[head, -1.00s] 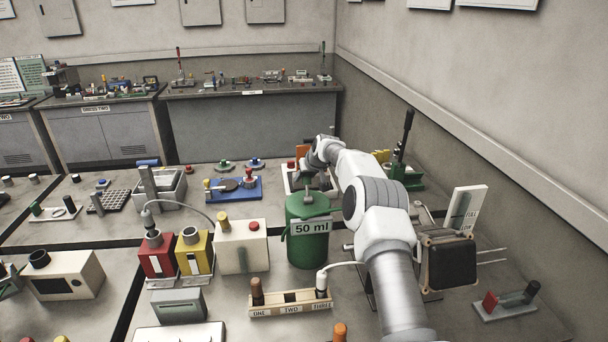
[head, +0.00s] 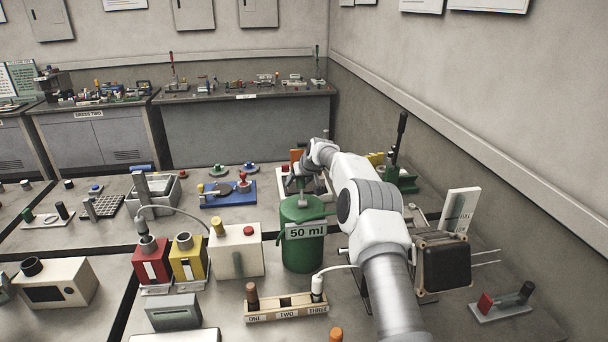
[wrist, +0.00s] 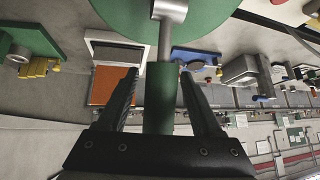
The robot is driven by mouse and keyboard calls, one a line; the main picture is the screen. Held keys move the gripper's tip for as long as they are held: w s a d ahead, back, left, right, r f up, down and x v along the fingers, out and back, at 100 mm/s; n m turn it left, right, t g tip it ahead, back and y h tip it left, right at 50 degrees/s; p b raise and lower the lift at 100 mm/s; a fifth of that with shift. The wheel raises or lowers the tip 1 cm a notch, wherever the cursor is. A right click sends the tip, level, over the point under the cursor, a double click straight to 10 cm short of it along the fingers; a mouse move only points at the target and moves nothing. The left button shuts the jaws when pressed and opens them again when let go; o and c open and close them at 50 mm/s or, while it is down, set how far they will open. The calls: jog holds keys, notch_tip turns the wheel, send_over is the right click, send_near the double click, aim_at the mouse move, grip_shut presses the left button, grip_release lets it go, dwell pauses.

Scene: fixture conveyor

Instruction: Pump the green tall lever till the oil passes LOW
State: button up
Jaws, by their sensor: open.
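A green drum (head: 303,255) with a "50 ml" label stands in the middle of the bench in the head view. Its round green top (wrist: 215,18) fills the upper part of the wrist view, with a grey metal rod (wrist: 172,28) at it. A green bar (wrist: 158,110) joins this rod and lies between the jaws of my gripper (wrist: 159,73). The jaws are open, one on each side of the bar, with gaps visible. A tall black lever on a green base (head: 401,180) stands farther back right. I cannot make out an oil level or a LOW mark.
A white box (head: 237,257) with yellow and red knobs stands left of the drum. A rack (head: 287,305) marked ONE, TWO, THREE lies in front. A black block (head: 443,262) and a white panel (head: 460,214) stand right of my arm. A blue board (head: 228,194) lies behind.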

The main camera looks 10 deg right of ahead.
jog(key=b+v, duration=0.4)
jog(key=v, duration=1.3)
jog(key=shift+b, duration=0.3)
jog(key=shift+s, duration=0.15)
dwell(0.5)
jog(key=s+a+r+h, duration=0.1)
jog(key=s+r, duration=0.2)
jog(key=s, duration=0.5)
jog(key=s+a+r+g, duration=0.1)
jog(key=s+r, duration=0.1)
jog(key=s, duration=0.7)
jog(key=s+a+r+h, duration=0.1)
jog(key=s+a+r, duration=0.15)
jog(key=s, duration=0.55)
jog(key=s+d+f, duration=0.1)
jog(key=s+f, duration=0.2)
jog(key=s, duration=0.8)
jog(key=s+d+f+m+g+b, duration=0.1)
jog(key=s+f, duration=0.3)
jog(key=s, duration=0.8)
jog(key=shift+s+f+m, duration=0.25)
jog(key=shift+s+m, duration=0.05)
jog(key=shift+s, duration=0.05)
